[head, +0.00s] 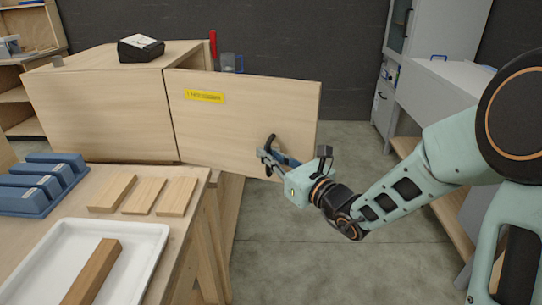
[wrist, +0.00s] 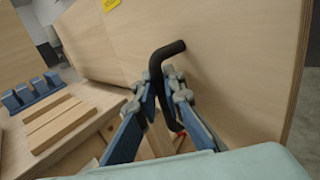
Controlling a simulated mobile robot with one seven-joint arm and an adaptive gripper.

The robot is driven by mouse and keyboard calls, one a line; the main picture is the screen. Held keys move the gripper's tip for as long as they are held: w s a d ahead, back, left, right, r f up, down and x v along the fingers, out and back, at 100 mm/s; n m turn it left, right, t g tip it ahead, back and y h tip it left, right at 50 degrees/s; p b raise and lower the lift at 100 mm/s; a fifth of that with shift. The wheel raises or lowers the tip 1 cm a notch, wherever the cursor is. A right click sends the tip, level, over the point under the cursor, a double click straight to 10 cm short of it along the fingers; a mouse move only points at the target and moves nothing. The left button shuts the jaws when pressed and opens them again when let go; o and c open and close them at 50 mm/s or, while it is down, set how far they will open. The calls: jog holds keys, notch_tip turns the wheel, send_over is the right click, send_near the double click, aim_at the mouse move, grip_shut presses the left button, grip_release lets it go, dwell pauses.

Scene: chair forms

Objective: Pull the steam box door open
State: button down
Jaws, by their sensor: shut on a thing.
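The steam box (head: 98,105) is a long pale wooden box standing behind the bench. Its door (head: 245,112) is a flat wooden panel with a yellow label, and it stands at an angle to the box, swung partly outward. The door also fills much of the wrist view (wrist: 230,60). A black bar handle (wrist: 157,72) sticks out from the door's face. My gripper (head: 272,158) is at the handle, low on the door's right side. In the wrist view its blue fingers (wrist: 165,110) are shut around the handle's bar. The inside of the box is hidden.
A wooden bench (head: 190,240) at the left holds a white tray (head: 45,250) with a wooden bar, several flat wooden pieces and a blue rack (head: 40,185). A grey cabinet (head: 425,45) stands at the back right. The floor (head: 300,250) right of the bench is clear.

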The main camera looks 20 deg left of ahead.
dwell(0.4)
jog(key=c, duration=2)
grip_release()
jog(key=v, duration=1.2)
jog(key=shift+s+a, duration=0.1)
